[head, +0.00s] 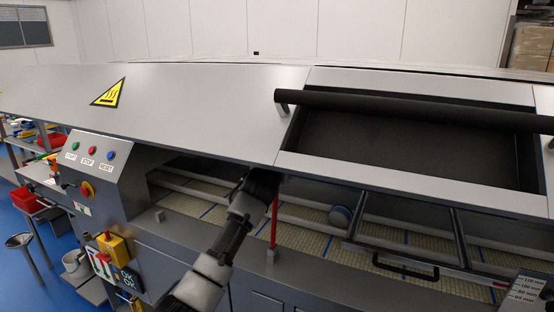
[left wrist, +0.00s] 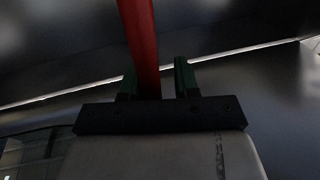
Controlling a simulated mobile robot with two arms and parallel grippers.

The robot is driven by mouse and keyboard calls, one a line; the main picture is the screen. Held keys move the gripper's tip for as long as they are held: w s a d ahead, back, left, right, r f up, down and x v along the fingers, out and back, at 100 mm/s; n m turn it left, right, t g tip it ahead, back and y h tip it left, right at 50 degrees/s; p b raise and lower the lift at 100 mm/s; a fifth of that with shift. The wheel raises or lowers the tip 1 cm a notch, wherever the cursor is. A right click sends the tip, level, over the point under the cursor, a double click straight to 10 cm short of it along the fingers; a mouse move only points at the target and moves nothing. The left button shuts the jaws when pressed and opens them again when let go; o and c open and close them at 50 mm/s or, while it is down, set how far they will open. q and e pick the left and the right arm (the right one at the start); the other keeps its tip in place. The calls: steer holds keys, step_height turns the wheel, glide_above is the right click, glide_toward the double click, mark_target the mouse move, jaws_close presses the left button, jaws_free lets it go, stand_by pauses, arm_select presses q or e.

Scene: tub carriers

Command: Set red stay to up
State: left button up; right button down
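The red stay (head: 274,220) is a thin bar standing upright under the lifted edge of the grey hood (head: 195,95). Its foot is at a small block on the machine's front ledge, and its top goes out of sight under the hood edge. My left gripper (head: 265,178) is beside the stay's upper part, its fingers mostly hidden in shadow. In the left wrist view the red stay (left wrist: 141,45) passes between the two green-tipped fingers of my left gripper (left wrist: 156,78). A gap shows between the stay and the right finger, so the gripper looks open. My right gripper is not in view.
A control panel (head: 92,160) with buttons stands left of my arm. A dark bar handle (head: 420,108) crosses the hood's window. A framed gate with a black handle (head: 405,270) and a blue-grey roller (head: 340,216) lie right of the stay, over the beige belt (head: 300,238).

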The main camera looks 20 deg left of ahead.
arm_select(q)
steer(key=shift+o, duration=0.8)
steer(key=shift+s, duration=0.1)
steer(key=s+d+b, duration=0.1)
steer(key=s+b, duration=0.2)
steer(key=s, duration=0.7)
steer(key=shift+s+b, duration=0.25)
steer(key=shift+b, duration=0.05)
